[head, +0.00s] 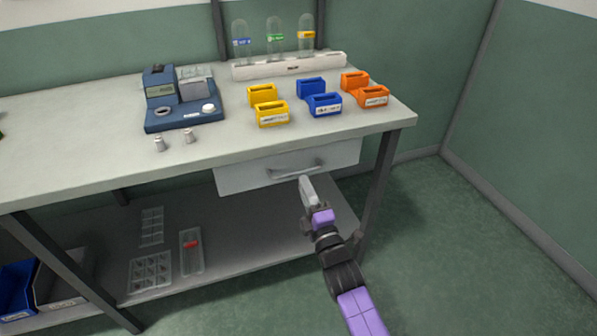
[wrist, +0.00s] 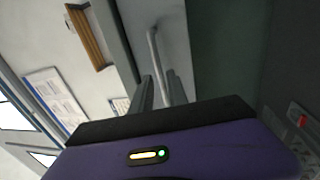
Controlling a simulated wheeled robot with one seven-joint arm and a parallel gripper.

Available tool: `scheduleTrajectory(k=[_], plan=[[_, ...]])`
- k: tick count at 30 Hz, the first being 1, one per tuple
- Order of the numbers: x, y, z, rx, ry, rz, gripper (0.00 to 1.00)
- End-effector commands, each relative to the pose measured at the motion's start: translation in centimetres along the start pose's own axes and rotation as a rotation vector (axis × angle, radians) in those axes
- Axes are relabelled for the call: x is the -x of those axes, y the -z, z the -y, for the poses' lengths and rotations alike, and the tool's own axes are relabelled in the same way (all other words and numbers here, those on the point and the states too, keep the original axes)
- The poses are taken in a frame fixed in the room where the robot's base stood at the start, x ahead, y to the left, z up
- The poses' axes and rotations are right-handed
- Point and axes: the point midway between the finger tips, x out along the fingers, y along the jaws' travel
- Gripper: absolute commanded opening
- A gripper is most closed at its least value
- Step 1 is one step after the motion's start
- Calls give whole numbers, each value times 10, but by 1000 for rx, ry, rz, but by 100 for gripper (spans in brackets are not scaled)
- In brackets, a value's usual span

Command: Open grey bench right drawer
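The grey bench (head: 60,173) has a pale drawer (head: 240,178) under its right part, with its front flush below the bench top. A grey bar handle (head: 290,171) sits on the drawer front. My gripper (head: 304,181) is in front of the drawer, at the right end of the handle. In the wrist view the handle (wrist: 153,45) runs down toward the gap between my two dark fingers (wrist: 159,90). The fingers look apart, one on each side of the bar. Whether they touch it is hard to tell.
On the bench top stand a blue device (head: 184,115), yellow bins (head: 272,114), blue bins (head: 323,105), orange bins (head: 373,97) and a white rack (head: 290,66) with tubes. Trays (head: 191,252) lie on the lower shelf. A bench leg (head: 383,185) stands right of the drawer. The floor in front is clear.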

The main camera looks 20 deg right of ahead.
Motion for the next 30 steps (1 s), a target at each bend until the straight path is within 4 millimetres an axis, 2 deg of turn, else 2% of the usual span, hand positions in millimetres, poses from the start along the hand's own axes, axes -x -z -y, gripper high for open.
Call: scheduleTrajectory(k=[1, 6, 12, 22, 25, 30], plan=[[-10, -1, -2, 0, -2, 2, 20], [-35, -1, -1, -1, -1, 1, 20], [-51, 0, 0, -2, -1, 1, 20], [-54, 0, 0, -2, 0, 0, 20], [-54, 0, 0, -2, 0, 0, 0], [-54, 0, 0, -2, 0, 0, 0]])
